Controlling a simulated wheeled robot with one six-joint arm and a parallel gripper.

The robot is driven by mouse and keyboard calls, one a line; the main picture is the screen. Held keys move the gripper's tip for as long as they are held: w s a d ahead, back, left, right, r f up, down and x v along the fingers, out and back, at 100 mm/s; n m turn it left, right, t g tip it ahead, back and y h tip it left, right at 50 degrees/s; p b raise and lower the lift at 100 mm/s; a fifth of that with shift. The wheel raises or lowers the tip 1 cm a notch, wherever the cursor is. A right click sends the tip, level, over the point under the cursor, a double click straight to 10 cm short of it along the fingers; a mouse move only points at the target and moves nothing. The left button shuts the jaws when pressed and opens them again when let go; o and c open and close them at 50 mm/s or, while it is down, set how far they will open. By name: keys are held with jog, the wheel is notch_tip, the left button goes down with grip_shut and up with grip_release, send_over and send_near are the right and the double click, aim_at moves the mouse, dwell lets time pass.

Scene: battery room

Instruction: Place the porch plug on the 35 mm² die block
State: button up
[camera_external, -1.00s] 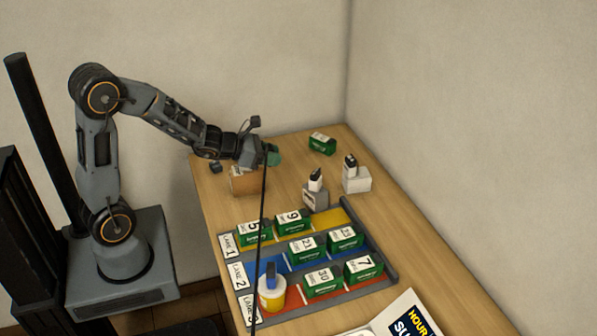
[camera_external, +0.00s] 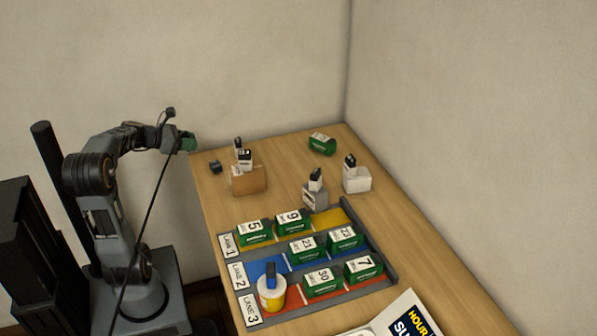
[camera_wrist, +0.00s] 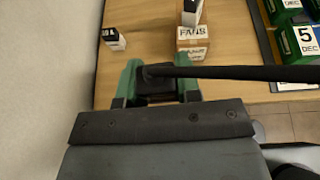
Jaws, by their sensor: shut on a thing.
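My gripper (camera_external: 188,143) is raised at the left end of the table. In the wrist view its green fingers (camera_wrist: 157,85) are shut on a dark plug (camera_wrist: 155,80), from which a black cable (camera_wrist: 230,71) runs right. In the external view the cable (camera_external: 147,210) hangs down beside my arm. A brown block (camera_external: 247,181) has a black-and-white plug (camera_external: 245,157) on it; its label reads "FANS" in the wrist view (camera_wrist: 192,33). A grey block (camera_external: 315,198) and a white block (camera_external: 357,180) each carry a similar plug. I cannot read which is the 35 mm² die block.
A small dark object (camera_external: 215,167) lies near the left table edge. A green box (camera_external: 322,144) stands at the back.

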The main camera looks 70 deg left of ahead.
jog(key=shift+s+d+f+h, duration=0.15)
jog(key=shift+s+f+h, duration=0.15)
jog(key=shift+w+f+m, duration=0.2)
jog(key=shift+m, duration=0.1)
jog(key=w+a+f, duration=0.4)
jog(key=w+a, duration=0.2)
send_over(217, 163)
jog(key=f, duration=0.4)
jog(key=shift+s+d+f+p, duration=0.2)
jog(key=shift+d+f+p, duration=0.1)
jog(key=shift+d+p, duration=0.05)
jog(key=shift+w+a+f, duration=0.2)
jog(key=shift+a+f, duration=0.05)
jog(key=shift+f, duration=1.7)
jog(key=shift+f+b, duration=0.2)
jog(key=shift+b, duration=0.2)
jog(key=o, duration=0.9)
jog(key=shift+r, duration=0.15)
